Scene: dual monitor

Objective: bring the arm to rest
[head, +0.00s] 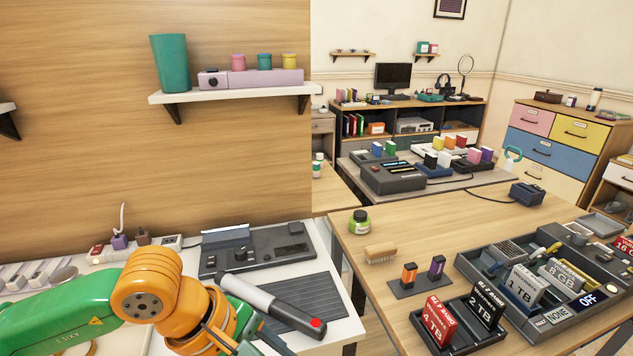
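My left arm, green with orange joints, reaches in from the lower left over the white desk (345,330). Its gripper (262,338) is at the bottom edge, partly cut off and partly hidden by the orange wrist. I cannot tell whether its fingers are open or shut. A light-grey and black handle-shaped tool (272,303) with a red end lies just beyond the gripper, over a dark ribbed mat (318,300). I cannot tell whether the gripper touches it. My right gripper is not in view.
A dark grey device (262,252) sits behind the tool, with a power strip (140,247) to its left. A wall shelf (230,93) is above. The wooden table (400,220) at right holds a green jar (359,222), a brush (381,253) and dark trays with labelled cartridges (484,318).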

